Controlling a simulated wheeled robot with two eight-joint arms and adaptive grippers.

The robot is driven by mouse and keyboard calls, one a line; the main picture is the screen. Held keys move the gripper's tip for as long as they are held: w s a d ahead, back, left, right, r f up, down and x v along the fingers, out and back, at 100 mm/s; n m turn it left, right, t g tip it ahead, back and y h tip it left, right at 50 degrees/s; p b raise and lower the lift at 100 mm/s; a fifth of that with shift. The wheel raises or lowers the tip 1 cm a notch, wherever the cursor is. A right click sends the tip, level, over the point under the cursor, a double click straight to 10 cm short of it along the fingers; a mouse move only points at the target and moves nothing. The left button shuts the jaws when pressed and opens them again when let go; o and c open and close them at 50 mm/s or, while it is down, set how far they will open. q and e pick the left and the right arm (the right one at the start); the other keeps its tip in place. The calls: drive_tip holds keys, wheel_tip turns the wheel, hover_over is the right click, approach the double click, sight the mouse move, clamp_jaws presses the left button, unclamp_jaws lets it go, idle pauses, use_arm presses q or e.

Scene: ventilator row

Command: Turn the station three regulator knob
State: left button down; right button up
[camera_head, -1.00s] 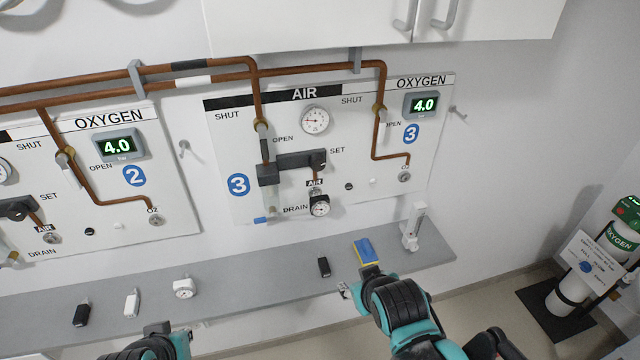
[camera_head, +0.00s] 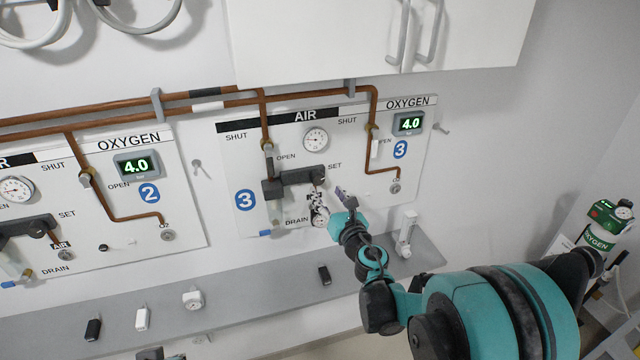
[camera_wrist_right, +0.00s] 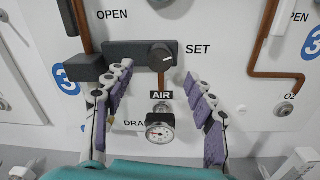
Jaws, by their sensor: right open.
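The station three regulator is a dark block (camera_head: 290,181) on the AIR panel, below the gauge. Its round black knob (camera_wrist_right: 161,55) sits at the block's right end beside the word SET; it also shows in the head view (camera_head: 319,173). My right gripper (camera_wrist_right: 158,72) is open and empty, its purple-padded fingers pointing at the panel. The fingertips lie left and right of the knob and slightly below it in the wrist view, with gaps on both sides. In the head view the right gripper (camera_head: 329,197) is just below the knob. My left gripper's fingers are not visible.
A small gauge (camera_wrist_right: 160,127) under the AIR label lies between my right fingers in the wrist view. Copper pipes (camera_head: 265,120) run above and beside the regulator. A grey shelf (camera_head: 250,296) below holds small items and a white upright device (camera_head: 406,232).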

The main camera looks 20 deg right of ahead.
sight(319, 181)
drive_tip(key=w, duration=0.6)
drive_tip(key=shift+w+a+b, duration=0.1)
drive_tip(key=shift+a+b, duration=0.1)
drive_tip(key=shift+b, duration=0.15)
drive_tip(key=c, duration=1.2)
